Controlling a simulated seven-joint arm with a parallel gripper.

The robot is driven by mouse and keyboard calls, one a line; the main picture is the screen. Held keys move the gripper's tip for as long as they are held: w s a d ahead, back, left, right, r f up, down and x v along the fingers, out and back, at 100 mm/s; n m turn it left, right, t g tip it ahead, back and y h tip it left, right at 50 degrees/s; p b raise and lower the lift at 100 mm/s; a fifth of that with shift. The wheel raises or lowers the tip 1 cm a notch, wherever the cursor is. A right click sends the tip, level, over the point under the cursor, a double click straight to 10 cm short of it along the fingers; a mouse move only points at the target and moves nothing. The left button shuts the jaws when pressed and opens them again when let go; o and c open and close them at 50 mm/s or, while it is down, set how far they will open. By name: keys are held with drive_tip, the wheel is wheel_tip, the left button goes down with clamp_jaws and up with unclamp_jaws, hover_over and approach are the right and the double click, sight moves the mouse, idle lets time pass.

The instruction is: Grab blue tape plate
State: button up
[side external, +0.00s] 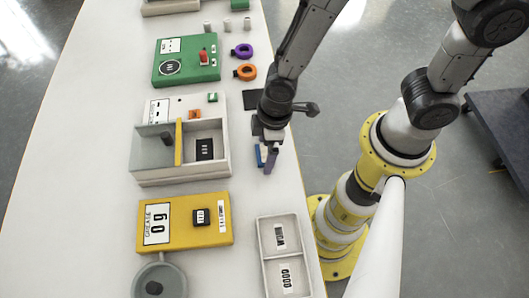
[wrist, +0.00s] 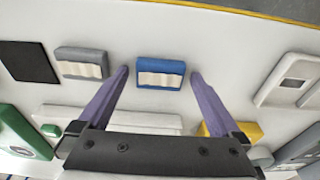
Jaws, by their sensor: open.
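The blue tape plate (wrist: 161,85) is a small blue block with a pale strip across its face. It lies on the white table and shows between my two purple fingertips in the wrist view. In the side external view the blue tape plate (side external: 260,154) is partly hidden by my gripper (side external: 270,162). My gripper (wrist: 159,75) is open, with one finger to each side of the plate and a gap on both sides. I cannot tell how high the fingertips are above the table.
A similar grey plate (wrist: 82,64) lies left of the blue one in the wrist view, beside a black square (wrist: 27,62). A divided white box (side external: 226,166), a yellow grease unit (side external: 184,242) and a two-part tray (side external: 264,222) stand nearby. The table edge is close.

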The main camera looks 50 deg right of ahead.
drive_tip(key=c, duration=1.3)
drive_tip(key=shift+r, duration=0.2)
